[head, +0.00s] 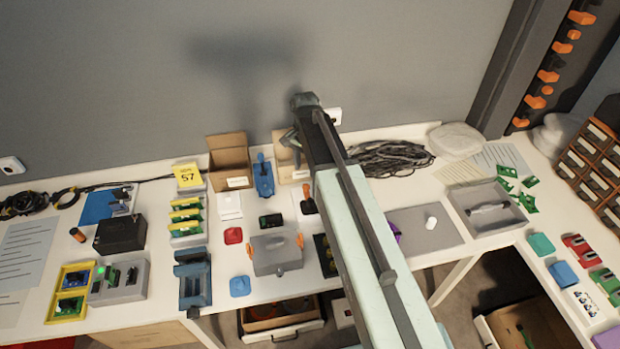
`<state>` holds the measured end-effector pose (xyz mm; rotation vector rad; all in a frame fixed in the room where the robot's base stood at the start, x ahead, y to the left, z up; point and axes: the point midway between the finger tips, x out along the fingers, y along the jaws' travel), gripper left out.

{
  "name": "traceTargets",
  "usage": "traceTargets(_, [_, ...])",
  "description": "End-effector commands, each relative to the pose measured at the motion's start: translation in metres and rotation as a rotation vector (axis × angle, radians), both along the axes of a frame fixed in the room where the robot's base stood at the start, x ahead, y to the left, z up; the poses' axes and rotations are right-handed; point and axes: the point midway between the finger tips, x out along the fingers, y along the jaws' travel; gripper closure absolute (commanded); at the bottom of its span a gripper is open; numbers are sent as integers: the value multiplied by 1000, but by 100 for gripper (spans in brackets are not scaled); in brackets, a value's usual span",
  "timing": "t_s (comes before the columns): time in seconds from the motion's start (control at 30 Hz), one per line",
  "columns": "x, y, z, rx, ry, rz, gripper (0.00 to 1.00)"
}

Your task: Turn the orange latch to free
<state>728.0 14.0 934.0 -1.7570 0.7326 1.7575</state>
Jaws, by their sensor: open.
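A grey box (277,256) with a closed lid sits near the front edge of the white table, left of my arm. An orange latch (300,241) shows on its right side, and a second orange latch (251,252) on its left side. Both are small here, and I cannot tell how either is turned. My gripper (291,138) is partly hidden by my own arm, high up and farther back than the box. It is open and apart from both latches. I see nothing held in it.
My arm covers the table right of the box. A red piece (233,235), a blue piece (240,286) and a blue stand (193,278) lie left of it. Open cartons (229,160) stand behind. A grey tray (487,208) and coiled cable (392,158) are to the right.

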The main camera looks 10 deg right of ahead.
Motion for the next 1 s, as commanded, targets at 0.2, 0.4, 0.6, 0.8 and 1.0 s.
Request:
traceTargets(0.2, [-2,0,-15,0,0,1,53])
traceTargets(0.4, [-2,0,-48,0,0,2,53])
traceTargets(0.6, [-2,0,-78,0,0,3,53])
traceTargets(0.8, [-2,0,-80,0,0,3,53])
traceTargets(1.0, [-2,0,-79,0,0,3,73])
